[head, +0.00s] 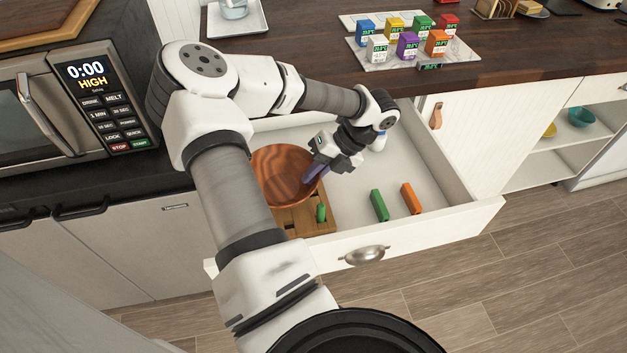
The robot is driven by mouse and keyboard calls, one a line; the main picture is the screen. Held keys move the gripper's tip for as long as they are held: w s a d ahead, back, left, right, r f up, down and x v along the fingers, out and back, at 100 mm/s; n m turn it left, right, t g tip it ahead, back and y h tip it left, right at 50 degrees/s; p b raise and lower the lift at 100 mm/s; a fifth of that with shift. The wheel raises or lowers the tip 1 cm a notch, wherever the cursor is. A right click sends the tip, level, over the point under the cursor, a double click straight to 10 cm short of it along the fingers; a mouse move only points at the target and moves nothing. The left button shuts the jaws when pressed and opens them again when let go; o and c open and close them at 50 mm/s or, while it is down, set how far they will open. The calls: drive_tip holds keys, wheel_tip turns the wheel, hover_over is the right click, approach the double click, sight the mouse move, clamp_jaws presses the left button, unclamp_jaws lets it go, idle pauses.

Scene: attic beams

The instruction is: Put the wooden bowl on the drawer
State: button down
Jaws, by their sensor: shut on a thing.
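The brown wooden bowl (281,178) is at the left part of the open white drawer (437,228), over a light wooden block or board (322,229). My gripper (312,176) reaches down from the right and is shut on the bowl's right rim. The bowl looks roughly upright. I cannot tell whether it rests on the wooden piece or hangs just above it. My arm hides part of the bowl's left side and the drawer's left end.
A green block (379,205) and an orange block (411,198) lie in the drawer to the right. The counter (310,59) above carries several small coloured boxes. A microwave (70,105) stands at the left.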

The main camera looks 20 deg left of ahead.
drive_tip(key=shift+f, duration=1.9)
drive_tip(key=c, duration=1.6)
unclamp_jaws()
drive_tip(key=shift+r+p, duration=0.1)
drive_tip(key=shift+p, duration=0.2)
drive_tip(key=b+v, duration=0.3)
drive_tip(key=v, duration=0.9)
drive_tip(key=shift+b, duration=0.35)
